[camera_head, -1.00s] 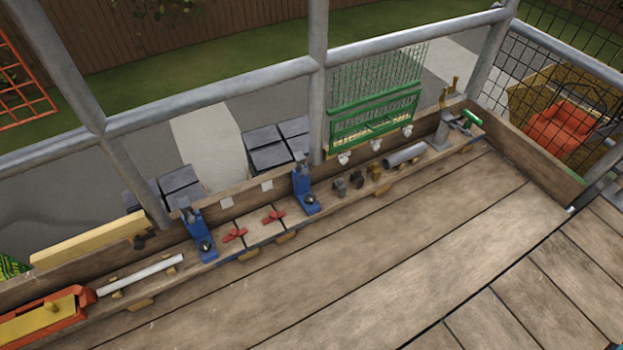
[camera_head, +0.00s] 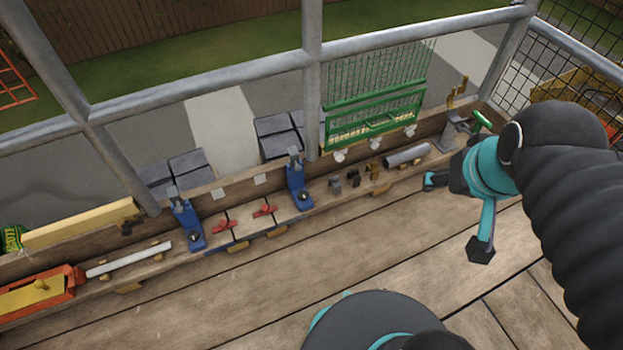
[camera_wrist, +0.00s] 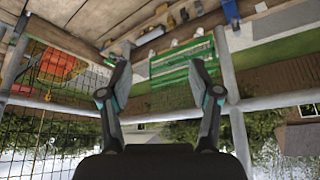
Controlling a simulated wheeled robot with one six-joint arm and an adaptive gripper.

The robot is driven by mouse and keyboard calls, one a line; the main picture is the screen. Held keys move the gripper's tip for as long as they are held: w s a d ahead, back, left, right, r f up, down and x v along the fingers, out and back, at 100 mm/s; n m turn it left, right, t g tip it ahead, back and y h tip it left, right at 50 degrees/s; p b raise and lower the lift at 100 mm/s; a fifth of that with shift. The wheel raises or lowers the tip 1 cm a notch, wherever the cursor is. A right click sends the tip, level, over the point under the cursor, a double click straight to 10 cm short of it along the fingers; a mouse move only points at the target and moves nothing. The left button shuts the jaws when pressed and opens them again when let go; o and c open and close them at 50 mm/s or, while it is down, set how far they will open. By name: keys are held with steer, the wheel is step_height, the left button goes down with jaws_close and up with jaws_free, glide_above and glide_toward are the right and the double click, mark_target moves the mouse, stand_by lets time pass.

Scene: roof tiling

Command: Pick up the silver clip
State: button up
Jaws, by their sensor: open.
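The silver clip (camera_head: 335,186) is a small grey piece on the wooden ledge, right of the second blue holder. A black clip (camera_head: 354,178) and a brass clip (camera_head: 375,171) stand just right of it. My gripper (camera_head: 458,216) is open and empty, above the deck at the right, well to the right of the clips and apart from them. In the wrist view, my gripper (camera_wrist: 160,78) shows spread fingers with nothing between them. The small clips are near the top edge there, too small to tell apart surely.
A grey pipe (camera_head: 407,155) lies on the ledge between the clips and my gripper. A green rack (camera_head: 375,117) hangs behind the ledge, near metal rails (camera_head: 312,85). Blue holders (camera_head: 298,187) and red-handled pieces (camera_head: 264,210) sit left of the clips. The deck (camera_head: 270,285) is clear.

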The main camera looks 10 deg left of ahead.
steer(key=w+a+f+n+b, duration=0.1)
steer(key=w+a+f, duration=0.1)
steer(key=w, duration=0.4)
steer(key=w+a+f, duration=0.1)
steer(key=w+f, duration=0.1)
steer(key=w, duration=0.5)
steer(key=n+g+b, duration=0.2)
steer(key=n+b, duration=0.2)
steer(key=n, duration=0.1)
glide_above(335, 178)
steer(key=s, duration=0.1)
step_height(335, 178, down, 41)
steer(key=shift+s+b+x, duration=0.2)
steer(key=shift+b+x, duration=0.2)
steer(key=shift+x, duration=2.4)
steer(key=shift+f, duration=0.1)
jaws_close()
